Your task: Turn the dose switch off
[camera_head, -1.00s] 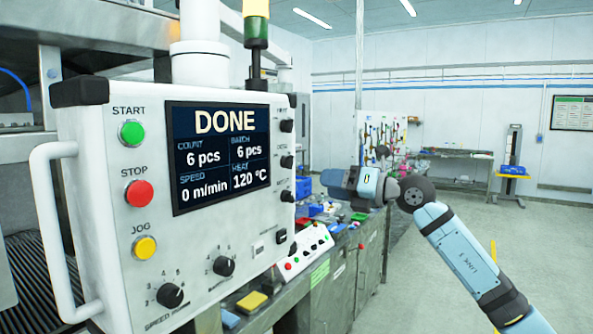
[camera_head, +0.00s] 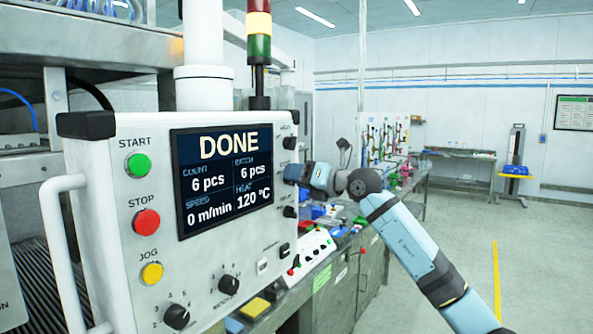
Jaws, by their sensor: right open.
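The white control panel (camera_head: 105,215) fills the left of the view, and its screen (camera_head: 228,173) reads DONE, 6 pcs, 0 m/min and 120 °C. Along its right edge are dark knobs, an upper one (camera_head: 290,143) and a lower one (camera_head: 290,212), with a small dark switch (camera_head: 284,250) below. Their labels are too small to read, so I cannot tell which is the dose switch. My right gripper (camera_head: 293,172) is open at this right edge, between those knobs, and covers part of the column. I cannot tell whether it touches anything. My left gripper is not in view.
Green START (camera_head: 138,165), red STOP (camera_head: 146,222) and yellow JOG (camera_head: 152,273) buttons and two lower dials are on the panel. A white handle (camera_head: 55,250) projects at its left. A workbench (camera_head: 345,285) with a small button box (camera_head: 308,252) stands behind. The floor at right is clear.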

